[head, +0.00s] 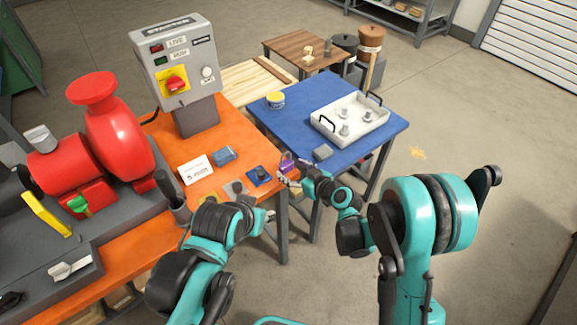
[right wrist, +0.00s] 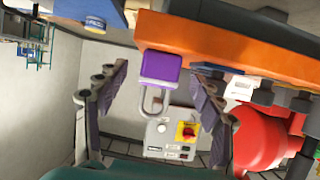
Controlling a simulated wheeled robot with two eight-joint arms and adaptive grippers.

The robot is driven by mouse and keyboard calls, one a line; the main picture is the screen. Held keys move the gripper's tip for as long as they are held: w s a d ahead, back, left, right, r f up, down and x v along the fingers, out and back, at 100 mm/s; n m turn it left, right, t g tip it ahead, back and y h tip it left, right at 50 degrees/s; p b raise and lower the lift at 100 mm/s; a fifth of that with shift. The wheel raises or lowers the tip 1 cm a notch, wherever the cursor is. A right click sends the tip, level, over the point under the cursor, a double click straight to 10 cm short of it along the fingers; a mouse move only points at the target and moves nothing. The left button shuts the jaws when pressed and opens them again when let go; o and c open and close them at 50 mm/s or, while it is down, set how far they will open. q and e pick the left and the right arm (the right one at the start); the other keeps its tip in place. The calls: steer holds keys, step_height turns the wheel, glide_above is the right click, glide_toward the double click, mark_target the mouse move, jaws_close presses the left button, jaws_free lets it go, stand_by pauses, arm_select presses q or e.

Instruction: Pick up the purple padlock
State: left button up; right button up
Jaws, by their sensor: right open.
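The purple padlock (head: 287,161) is at the right edge of the orange bench, near the gap to the blue table. In the right wrist view the padlock (right wrist: 160,68) shows a purple body and a grey shackle. My right gripper (head: 289,178) is at the padlock in the head view. In the right wrist view the fingers of my right gripper (right wrist: 162,72) are spread, one on each side of the padlock, with visible gaps. My left gripper (head: 268,215) is low in front of the orange bench, partly hidden by its own arm; its jaw state is unclear.
The orange bench (head: 235,115) carries a red pump (head: 118,140), a grey starter box (head: 175,62), a white card (head: 195,168) and small blocks. The blue table (head: 265,118) holds a white tray (head: 325,128), a yellow tin (head: 275,99) and a grey block (head: 323,152). The floor at right is clear.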

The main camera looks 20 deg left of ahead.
mark_target(288, 165)
steer(key=b+x, duration=0.1)
steer(key=x, duration=0.3)
steer(key=shift+f, duration=0.1)
steer(key=shift+c, duration=1)
steer(key=c, duration=1.3)
steer(key=shift+r+p, duration=0.3)
steer(key=shift+r, duration=0.4)
steer(key=r, duration=0.1)
steer(key=r+p, duration=0.1)
steer(key=d+r+p, duration=0.1)
steer(key=r, duration=0.1)
steer(key=shift+s, duration=0.3)
steer(key=w+r+p+v, duration=0.1)
steer(key=p+v, duration=0.1)
steer(key=v, duration=1)
steer(key=shift+r+p, duration=0.2)
steer(key=shift+p, duration=0.2)
